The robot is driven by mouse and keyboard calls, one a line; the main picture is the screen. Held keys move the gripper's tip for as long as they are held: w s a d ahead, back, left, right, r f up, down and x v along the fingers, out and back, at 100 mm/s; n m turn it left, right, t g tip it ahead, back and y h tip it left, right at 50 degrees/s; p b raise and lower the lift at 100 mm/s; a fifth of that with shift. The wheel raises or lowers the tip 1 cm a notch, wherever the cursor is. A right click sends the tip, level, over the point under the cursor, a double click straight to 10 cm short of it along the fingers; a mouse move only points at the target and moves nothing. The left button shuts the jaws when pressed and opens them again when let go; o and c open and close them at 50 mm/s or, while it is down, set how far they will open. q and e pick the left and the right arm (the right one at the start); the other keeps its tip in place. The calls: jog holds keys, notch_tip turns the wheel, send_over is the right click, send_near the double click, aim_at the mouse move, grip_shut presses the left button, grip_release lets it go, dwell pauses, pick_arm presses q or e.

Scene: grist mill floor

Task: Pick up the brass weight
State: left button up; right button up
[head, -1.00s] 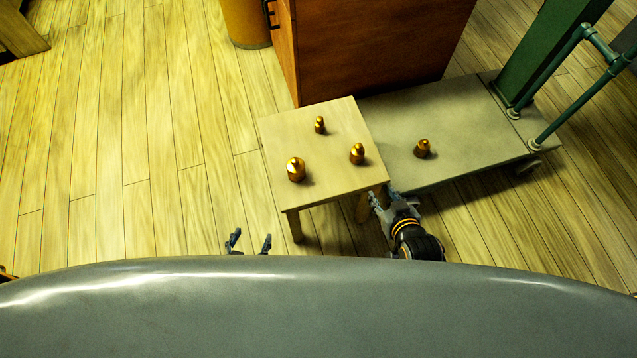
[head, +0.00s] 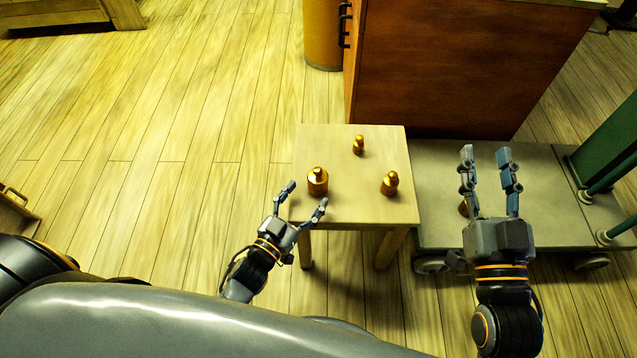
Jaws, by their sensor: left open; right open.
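Three brass weights stand upright on a small wooden stool. The largest brass weight (head: 317,182) is at the front left, a middle-sized brass weight (head: 389,184) at the front right, and the smallest brass weight (head: 358,145) at the back. Another brass weight (head: 463,209) stands on the grey cart, mostly hidden behind my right gripper. My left gripper (head: 305,200) is open and empty at the stool's front left corner, close to the largest weight. My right gripper (head: 489,155) is open over the cart, its fingers pointing away from me.
The wooden stool (head: 350,209) stands against the grey cart (head: 440,165), which has a green post and rail (head: 610,150) at right. A reddish-brown cabinet (head: 450,70) stands behind them, with a yellow cylinder (head: 322,35) beside it.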

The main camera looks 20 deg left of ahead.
aim_at(312, 184)
pick_arm(q)
jog(key=x, duration=0.1)
jog(key=b+x, duration=0.1)
jog(key=x, duration=0.3)
jog(key=shift+w+r, duration=0.15)
jog(key=shift+r, duration=0.25)
jog(key=shift+w, duration=0.35)
grip_shut()
jog(key=shift+r, duration=0.25)
pick_arm(e)
notch_tip(312, 184, up, 6)
jog(key=s+t+y, duration=0.1)
jog(key=s+t, duration=0.1)
jog(key=t, duration=0.2)
jog(key=shift+s+r+y, duration=0.15)
jog(key=shift+s+y, duration=0.15)
jog(key=shift+s, duration=0.1)
